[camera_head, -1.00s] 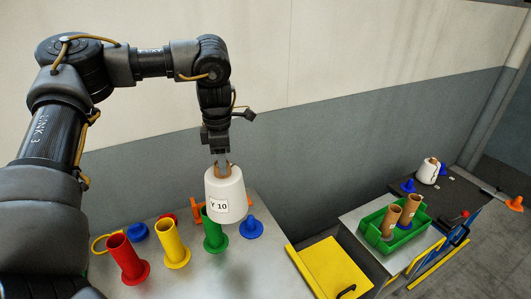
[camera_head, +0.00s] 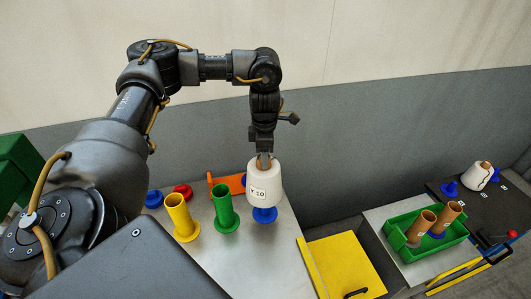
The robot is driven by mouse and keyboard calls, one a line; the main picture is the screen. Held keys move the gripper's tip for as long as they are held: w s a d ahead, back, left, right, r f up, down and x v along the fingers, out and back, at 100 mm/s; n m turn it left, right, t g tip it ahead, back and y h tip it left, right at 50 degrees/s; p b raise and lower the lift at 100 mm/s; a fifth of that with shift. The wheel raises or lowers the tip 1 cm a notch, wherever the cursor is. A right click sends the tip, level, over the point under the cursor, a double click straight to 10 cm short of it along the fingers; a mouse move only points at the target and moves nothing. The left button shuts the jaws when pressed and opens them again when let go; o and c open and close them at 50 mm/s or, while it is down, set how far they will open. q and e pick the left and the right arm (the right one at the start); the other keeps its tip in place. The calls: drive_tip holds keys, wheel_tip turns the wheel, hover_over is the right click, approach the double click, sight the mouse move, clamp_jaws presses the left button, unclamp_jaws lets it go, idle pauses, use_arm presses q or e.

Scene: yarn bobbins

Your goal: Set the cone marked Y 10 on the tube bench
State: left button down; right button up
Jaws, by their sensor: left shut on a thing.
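The white cone marked Y 10 (camera_head: 264,188) hangs upright from my left gripper (camera_head: 264,156), which is shut on the brown tube end at its top. The cone is over the grey bench (camera_head: 230,258) with coloured tubes. A blue flanged piece (camera_head: 264,215) shows directly below the cone; I cannot tell whether they touch. To the left stand a green tube (camera_head: 225,210) and a yellow tube (camera_head: 181,218). My right gripper is not in view.
Red (camera_head: 182,191) and blue (camera_head: 154,199) pieces and an orange piece (camera_head: 226,185) lie behind the tubes. A yellow panel (camera_head: 345,268) is to the right.

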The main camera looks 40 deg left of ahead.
use_arm(q)
drive_tip(key=shift+d+r, duration=0.1)
drive_tip(key=shift+d, duration=0.05)
drive_tip(key=shift+w+f, duration=0.1)
drive_tip(key=shift+f, duration=0.15)
drive_tip(key=shift+f+b, duration=0.9)
drive_tip(key=shift+f, duration=0.5)
